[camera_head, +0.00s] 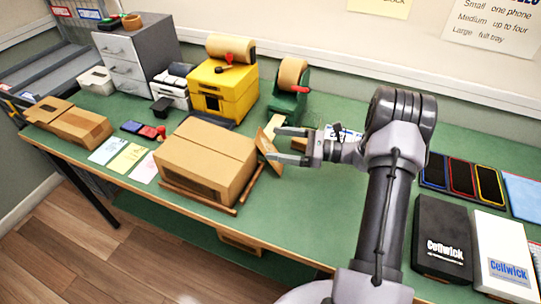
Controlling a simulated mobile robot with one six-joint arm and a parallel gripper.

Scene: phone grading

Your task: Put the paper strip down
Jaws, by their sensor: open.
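A tan, flat piece that looks like the paper strip (267,152) stands tilted at the right end of a closed brown carton (205,160). I cannot tell whether it touches the carton or is stuck to it. My gripper (277,146) points left with its two fingers spread apart, the tips right beside the strip. The jaws are open, and whether a finger touches the strip is unclear. The carton sits on the green bench (310,212) near its front edge, with brown rails along its base.
A yellow dispenser (222,90) with a brown roll and a green tape dispenser (288,92) stand behind. Flattened cardboard (72,124) and coloured cards (126,158) lie left. Dark phones (461,178) and Cellwick boxes (442,240) are right. Bare bench lies in front of my gripper.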

